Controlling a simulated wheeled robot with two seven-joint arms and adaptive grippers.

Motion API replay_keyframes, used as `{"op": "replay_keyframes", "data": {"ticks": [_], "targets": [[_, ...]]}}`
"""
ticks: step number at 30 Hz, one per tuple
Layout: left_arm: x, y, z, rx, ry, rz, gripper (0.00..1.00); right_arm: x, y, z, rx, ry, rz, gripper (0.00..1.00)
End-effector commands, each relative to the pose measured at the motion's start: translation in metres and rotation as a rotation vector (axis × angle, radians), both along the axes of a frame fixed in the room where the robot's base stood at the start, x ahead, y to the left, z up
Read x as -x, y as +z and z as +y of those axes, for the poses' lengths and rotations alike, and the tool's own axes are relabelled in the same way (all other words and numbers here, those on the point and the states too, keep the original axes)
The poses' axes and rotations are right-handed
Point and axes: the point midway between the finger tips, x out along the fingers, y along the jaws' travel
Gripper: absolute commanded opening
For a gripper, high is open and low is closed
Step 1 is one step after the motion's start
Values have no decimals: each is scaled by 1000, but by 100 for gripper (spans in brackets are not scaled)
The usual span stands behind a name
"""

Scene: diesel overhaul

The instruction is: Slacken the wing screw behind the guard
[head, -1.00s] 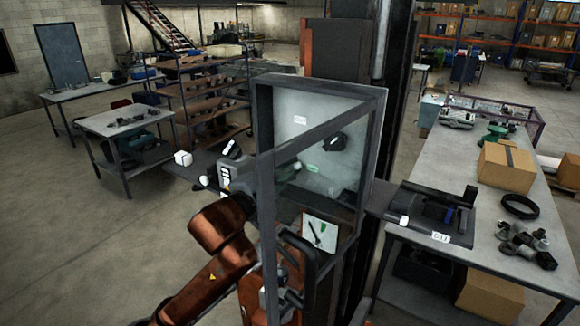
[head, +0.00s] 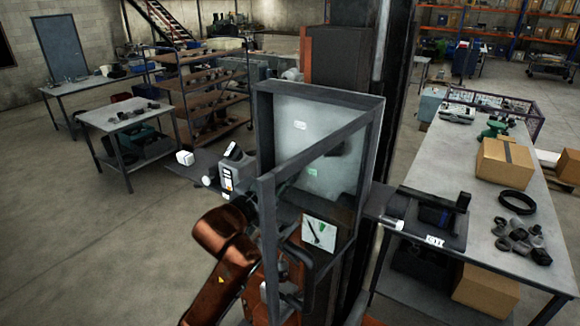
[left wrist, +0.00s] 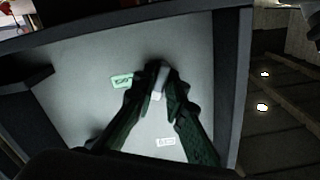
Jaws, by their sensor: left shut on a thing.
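The guard (head: 265,215) is a grey open frame with a pale back panel (head: 320,108), and my left arm reaches behind its near post. My left gripper (head: 284,186) is partly hidden by the frame bars in the head view. In the left wrist view, my left gripper (left wrist: 160,86) points at the panel, its fingers close together on a small pale grey piece (left wrist: 158,78). This piece is at the wing screw's likely place, but its wings are hard to make out. A green label (left wrist: 122,80) lies beside the fingertips. My right gripper is not in view.
A dark, blurred knob (head: 343,146) sits right of the gripper on the panel; a dark block (left wrist: 30,78) shows at left in the wrist view. The guard's bars border the reach closely. A workbench (head: 440,190) with a cardboard box (head: 503,162) stands right.

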Motion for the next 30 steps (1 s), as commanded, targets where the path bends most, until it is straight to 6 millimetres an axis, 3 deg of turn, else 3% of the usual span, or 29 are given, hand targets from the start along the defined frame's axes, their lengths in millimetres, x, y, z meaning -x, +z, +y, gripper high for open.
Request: {"op": "replay_keyframes", "data": {"ticks": [3, 13, 21, 30], "targets": [[0, 2, 0, 96, 0, 66, 0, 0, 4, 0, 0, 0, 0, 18], [1, 2, 0, 129, -1, 88, 0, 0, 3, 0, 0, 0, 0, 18], [1, 2, 0, 422, -1, 301, 0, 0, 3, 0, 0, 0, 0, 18], [1, 3, 1, 450, 0, 320, 0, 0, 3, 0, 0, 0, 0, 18]]}}
